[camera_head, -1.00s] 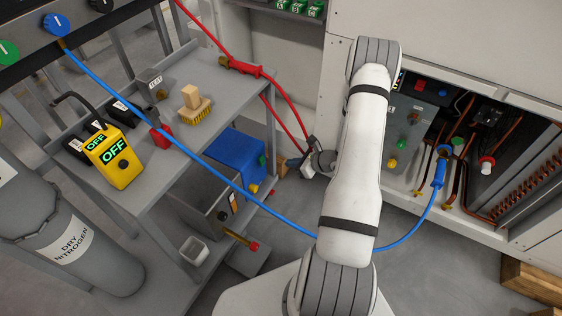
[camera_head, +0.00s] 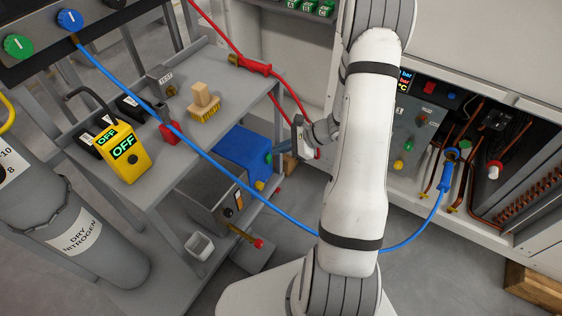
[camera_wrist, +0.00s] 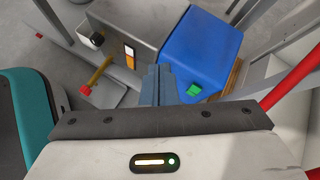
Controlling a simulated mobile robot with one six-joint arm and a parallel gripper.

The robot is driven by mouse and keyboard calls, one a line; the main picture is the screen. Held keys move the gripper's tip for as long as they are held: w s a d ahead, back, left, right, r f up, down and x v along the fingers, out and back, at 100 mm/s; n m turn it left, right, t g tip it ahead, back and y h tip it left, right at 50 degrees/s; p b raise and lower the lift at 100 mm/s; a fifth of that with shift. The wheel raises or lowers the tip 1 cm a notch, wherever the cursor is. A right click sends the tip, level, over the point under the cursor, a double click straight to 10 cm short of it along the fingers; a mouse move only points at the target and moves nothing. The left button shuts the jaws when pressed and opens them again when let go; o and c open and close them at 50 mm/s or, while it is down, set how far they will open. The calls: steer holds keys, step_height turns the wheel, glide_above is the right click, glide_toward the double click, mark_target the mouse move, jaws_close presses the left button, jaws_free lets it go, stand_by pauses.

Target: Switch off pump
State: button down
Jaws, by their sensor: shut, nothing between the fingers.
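The pump has a blue motor housing (camera_head: 240,151) and a grey metal body (camera_head: 207,192), and stands on the lower shelf of the grey cart. In the wrist view, the blue housing (camera_wrist: 203,48) is just beyond my fingers. An orange-and-white rocker switch (camera_wrist: 130,57) sits on the grey body's end, left of my fingertips; it also shows in the head view (camera_head: 239,200). A black knob (camera_wrist: 97,40) is beside it. My gripper (camera_wrist: 160,72) is shut and empty, pointing toward the pump.
A brass pipe with a red end (camera_head: 258,243) sticks out from the pump. A green-capped fitting (camera_wrist: 193,90) lies close right of my fingers. A red hose (camera_head: 290,97) hangs nearby and a blue hose (camera_head: 205,160) crosses the cart. The upper shelf (camera_head: 232,88) overhangs the pump.

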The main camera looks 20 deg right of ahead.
steer(key=s+a+r+n+g+h, duration=0.2)
steer(key=s+a+r+n+g, duration=0.1)
steer(key=s+a+r+n, duration=0.3)
steer(key=s+a+r+n+g+h, duration=0.1)
steer(key=s+a+r+n+g, duration=0.15)
steer(key=s+r+n, duration=0.45)
steer(key=s+d+r+n+t+h, duration=0.1)
steer(key=s+r+n+h, duration=0.5)
steer(key=s+r+n, duration=0.1)
steer(key=shift+r+n, duration=0.4)
steer(key=shift+r, duration=0.2)
